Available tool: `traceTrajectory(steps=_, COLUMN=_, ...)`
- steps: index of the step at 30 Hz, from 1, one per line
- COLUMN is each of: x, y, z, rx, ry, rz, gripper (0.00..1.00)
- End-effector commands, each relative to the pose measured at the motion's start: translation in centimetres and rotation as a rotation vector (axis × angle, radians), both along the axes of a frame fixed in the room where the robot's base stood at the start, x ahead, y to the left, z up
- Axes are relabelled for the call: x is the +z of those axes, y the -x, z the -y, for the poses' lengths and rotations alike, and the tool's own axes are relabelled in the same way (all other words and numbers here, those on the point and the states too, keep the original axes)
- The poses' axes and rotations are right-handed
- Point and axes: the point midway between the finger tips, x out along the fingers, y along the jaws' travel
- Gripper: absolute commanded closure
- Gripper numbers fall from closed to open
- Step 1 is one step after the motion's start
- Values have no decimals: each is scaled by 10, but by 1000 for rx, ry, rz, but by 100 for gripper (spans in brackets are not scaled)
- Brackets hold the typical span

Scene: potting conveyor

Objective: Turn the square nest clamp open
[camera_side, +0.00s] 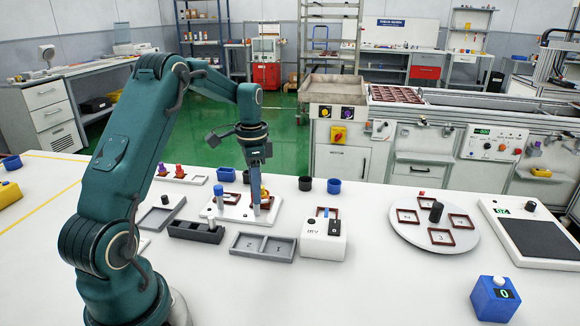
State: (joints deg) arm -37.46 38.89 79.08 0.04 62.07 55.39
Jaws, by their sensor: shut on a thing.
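A white fixture plate (232,212) lies on the table in front of my arm. A blue-topped post (219,192) stands at its left. A brown square nest (272,203) is at its right end, with a small orange-yellow part (265,192) beside my fingers. My gripper (257,207) points straight down at this nest and is shut on what appears to be the square nest clamp. The fingers hide most of the clamp, so its turn angle cannot be told.
A dark holder (196,232) and a grey two-part tray (234,244) lie in front of the plate. A white box (313,245) stands right of it. Blue and black cups (334,186) are behind. A round turntable (406,234) is farther right.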

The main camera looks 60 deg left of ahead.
Motion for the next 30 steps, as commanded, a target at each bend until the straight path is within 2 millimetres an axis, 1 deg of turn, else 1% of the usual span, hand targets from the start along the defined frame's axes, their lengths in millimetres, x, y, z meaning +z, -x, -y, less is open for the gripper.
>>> traceTrajectory(steps=6, x=1, y=-1, z=0, rx=-191, ry=-1, rz=3, gripper=100)
traceTrajectory(steps=15, x=2, y=-1, z=0, rx=-386, ry=-1, rz=5, gripper=100)
traceTrajectory(steps=21, x=2, y=-1, z=0, rx=-457, ry=-1, rz=5, gripper=100)
traceTrajectory(steps=30, x=2, y=-1, z=0, rx=-489, ry=-1, rz=5, gripper=100)
